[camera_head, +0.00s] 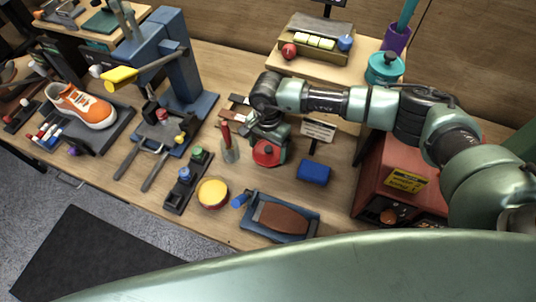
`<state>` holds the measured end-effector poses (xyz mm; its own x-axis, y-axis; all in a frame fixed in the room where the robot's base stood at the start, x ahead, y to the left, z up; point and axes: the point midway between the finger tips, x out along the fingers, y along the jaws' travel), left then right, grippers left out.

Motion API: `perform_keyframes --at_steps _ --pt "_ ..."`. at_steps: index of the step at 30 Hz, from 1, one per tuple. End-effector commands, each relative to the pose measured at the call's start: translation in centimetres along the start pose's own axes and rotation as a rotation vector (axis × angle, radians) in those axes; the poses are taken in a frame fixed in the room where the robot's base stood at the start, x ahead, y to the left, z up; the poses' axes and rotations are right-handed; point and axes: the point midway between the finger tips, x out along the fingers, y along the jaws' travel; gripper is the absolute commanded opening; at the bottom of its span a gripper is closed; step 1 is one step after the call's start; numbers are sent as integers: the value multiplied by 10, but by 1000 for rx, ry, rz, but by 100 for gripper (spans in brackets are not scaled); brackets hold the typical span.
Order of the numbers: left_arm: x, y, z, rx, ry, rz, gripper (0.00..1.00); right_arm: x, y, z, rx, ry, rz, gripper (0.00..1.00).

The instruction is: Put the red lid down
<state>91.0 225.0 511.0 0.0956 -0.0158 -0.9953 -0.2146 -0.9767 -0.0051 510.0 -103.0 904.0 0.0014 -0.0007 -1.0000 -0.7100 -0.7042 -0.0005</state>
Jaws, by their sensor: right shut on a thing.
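The red lid (266,153) is a round red disc near the middle of the workbench. My right arm comes in from the right, and my right gripper (265,138) points down onto the lid, shut on it. The gripper hides the lid's far side. I cannot tell whether the lid touches the bench or hangs just above it. A round tin (212,193) with a yellow top and a red side stands to the lid's lower left. My left gripper is not in view.
A small brush or spatula with a red handle (225,135) is just left of the lid. A blue block (314,170) lies to the right. A blue tray (279,217) with a brown pad is in front. An orange sneaker (80,105) is far left.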

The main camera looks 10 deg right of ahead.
Motion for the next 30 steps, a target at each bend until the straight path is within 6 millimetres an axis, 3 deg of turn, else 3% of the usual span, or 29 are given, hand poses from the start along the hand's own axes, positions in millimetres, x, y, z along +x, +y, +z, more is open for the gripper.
perform_keyframes --at_steps 1,4,17,18,19,30 --pt "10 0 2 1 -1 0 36 16 1 0 1 -1 3 47" --pt "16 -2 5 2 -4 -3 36 29 1 0 0 -1 2 47" --pt "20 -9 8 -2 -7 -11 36 34 0 0 -1 0 1 47" --pt "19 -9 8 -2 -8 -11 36 32 0 0 -1 0 1 91" --pt "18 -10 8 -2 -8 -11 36 32 0 0 -1 0 1 99" --pt "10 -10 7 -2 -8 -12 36 24 0 0 0 0 1 100"
